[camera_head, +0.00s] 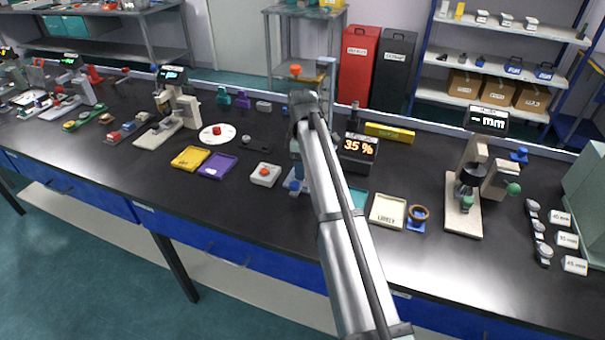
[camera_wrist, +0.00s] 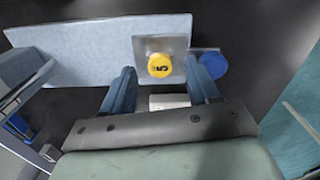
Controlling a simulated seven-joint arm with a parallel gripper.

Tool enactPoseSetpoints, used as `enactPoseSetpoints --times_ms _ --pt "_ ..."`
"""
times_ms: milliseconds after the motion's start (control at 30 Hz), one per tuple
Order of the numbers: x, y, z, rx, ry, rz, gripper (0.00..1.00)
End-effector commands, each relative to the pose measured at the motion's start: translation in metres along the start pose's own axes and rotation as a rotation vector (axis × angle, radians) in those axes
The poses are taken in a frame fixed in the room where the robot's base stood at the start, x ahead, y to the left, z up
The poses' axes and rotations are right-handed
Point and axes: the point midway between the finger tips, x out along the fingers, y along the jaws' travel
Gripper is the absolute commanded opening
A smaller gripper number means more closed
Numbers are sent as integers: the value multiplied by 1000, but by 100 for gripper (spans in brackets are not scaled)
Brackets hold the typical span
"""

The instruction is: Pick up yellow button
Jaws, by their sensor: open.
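The yellow button (camera_wrist: 159,65) is round with a dark mark on its top and sits on a small grey square plate (camera_wrist: 178,45) in the wrist view. The button appears centred between the fingertips, apart from both. I cannot tell the height gap. In the head view my arm covers this spot, and I cannot make out the button there.
A blue round knob (camera_wrist: 213,65) is close to the right finger. A pale blue slab (camera_wrist: 85,50) lies left of the plate.

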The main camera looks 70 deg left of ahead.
Motion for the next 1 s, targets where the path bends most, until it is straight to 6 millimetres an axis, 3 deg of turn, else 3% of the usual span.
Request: enactPoseSetpoints --times_ms 100,300,900,1000 --pt "9 0 0 0 0 0 60" --pt "9 0 0 0 0 0 60" --pt "9 0 0 0 0 0 3" --pt "9 0 0 0 0 0 1"
